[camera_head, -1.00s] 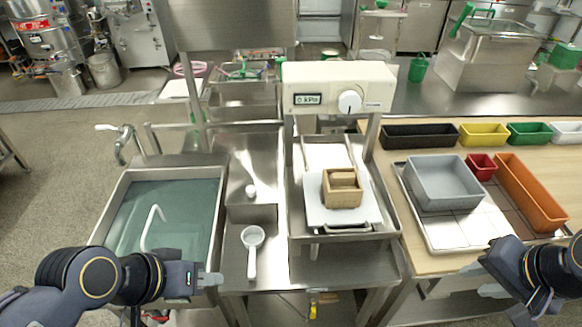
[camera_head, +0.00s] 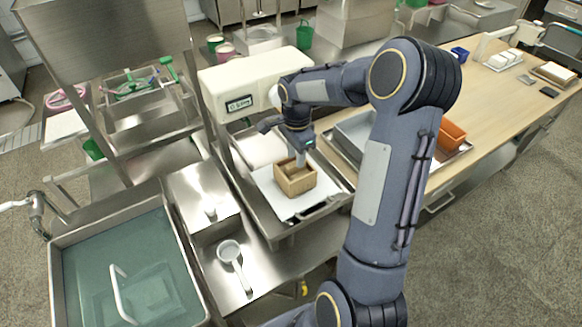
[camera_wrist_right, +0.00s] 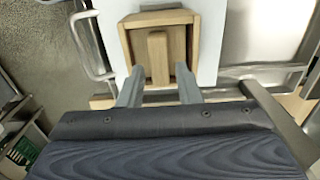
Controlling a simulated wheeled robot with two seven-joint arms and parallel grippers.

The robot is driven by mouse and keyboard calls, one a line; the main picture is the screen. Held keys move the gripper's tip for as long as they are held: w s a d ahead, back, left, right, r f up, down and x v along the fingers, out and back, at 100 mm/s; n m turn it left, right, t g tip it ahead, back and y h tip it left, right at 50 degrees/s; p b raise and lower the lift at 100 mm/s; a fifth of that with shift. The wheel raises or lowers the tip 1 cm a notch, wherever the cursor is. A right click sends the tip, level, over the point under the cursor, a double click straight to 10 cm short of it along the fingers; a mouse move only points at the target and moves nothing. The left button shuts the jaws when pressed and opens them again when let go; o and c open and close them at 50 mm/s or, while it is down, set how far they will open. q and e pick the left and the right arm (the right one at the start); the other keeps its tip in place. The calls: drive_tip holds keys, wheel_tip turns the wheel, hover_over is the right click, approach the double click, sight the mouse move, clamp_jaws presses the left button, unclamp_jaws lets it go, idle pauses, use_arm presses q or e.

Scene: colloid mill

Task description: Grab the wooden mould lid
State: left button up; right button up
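The wooden mould (camera_head: 296,185) stands on a white board on the press's metal tray in the head view. The mould also shows in the wrist view (camera_wrist_right: 186,20), with the wooden lid (camera_wrist_right: 157,62) inside its walls; a raised bar runs along the lid's middle. My right gripper (camera_head: 299,160) points down at the mould's top. In the wrist view its two fingers (camera_wrist_right: 159,85) are spread apart, one towards each side of the lid's bar, with nothing between them. Contact with the lid cannot be told. My left gripper is out of view.
The press head (camera_head: 250,82) stands close behind my right forearm. A water-filled sink (camera_head: 135,270) and a white ladle (camera_head: 232,258) lie to the left. A grey bin (camera_head: 352,132) and an orange bin (camera_head: 452,135) are right of the press, partly behind my arm.

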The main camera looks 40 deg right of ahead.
sight(295, 163)
wheel_tip(295, 163, down, 3)
drive_tip(key=shift+a+f, duration=0.1)
drive_tip(key=shift+c, duration=0.3)
clamp_jaws()
